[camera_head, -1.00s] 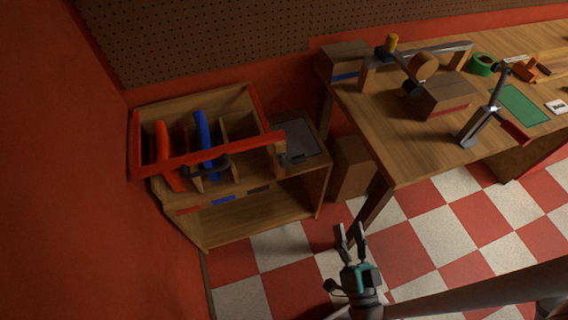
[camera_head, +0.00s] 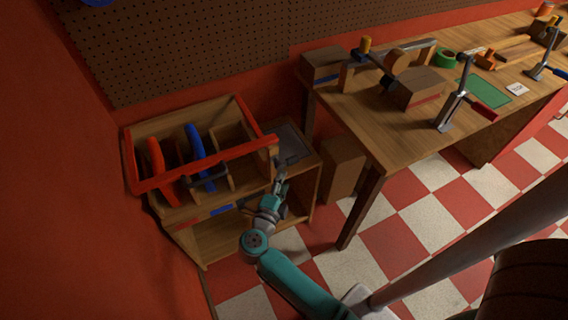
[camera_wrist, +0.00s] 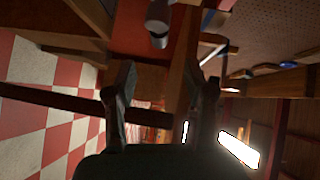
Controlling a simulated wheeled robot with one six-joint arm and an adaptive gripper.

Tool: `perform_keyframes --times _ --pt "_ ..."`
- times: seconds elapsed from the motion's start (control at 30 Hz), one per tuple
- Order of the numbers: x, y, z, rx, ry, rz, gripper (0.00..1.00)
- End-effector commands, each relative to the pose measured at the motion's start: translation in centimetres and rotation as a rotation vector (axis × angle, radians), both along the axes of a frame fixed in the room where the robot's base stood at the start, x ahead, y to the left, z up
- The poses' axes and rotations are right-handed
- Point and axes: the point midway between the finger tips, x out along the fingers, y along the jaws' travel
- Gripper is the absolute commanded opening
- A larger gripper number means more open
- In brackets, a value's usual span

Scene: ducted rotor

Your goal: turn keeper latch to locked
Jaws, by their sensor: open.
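A wooden rack (camera_head: 225,128) stands on a cabinet at the left, with a red bar (camera_head: 205,168) across its front. A small wooden block at the bar's right end (camera_head: 272,147) looks like the keeper latch; its exact turn cannot be told. My gripper (camera_head: 281,168) is open just in front of and below this block, partly overlapping it in the head view. In the wrist view my two dark fingers (camera_wrist: 164,95) are apart. A wooden strip (camera_wrist: 182,65) shows beyond the gap between them; I cannot tell if they touch it.
A red curved piece (camera_head: 158,168) and a blue one (camera_head: 196,148) stand in the rack's slots. A dark tray (camera_head: 291,145) lies right of the rack. A workbench (camera_head: 355,125) with clamps and blocks stands at the right.

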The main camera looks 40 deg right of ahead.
Motion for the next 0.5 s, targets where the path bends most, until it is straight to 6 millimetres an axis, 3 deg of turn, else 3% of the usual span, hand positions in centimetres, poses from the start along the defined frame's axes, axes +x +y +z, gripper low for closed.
perform_keyframes --times 0.17,0.5 --pt "0.7 -0.8 -0.3 0.011 0.001 -0.006 0.54" --pt "3.2 -5.7 -0.9 0.008 0.0 -0.007 0.54"
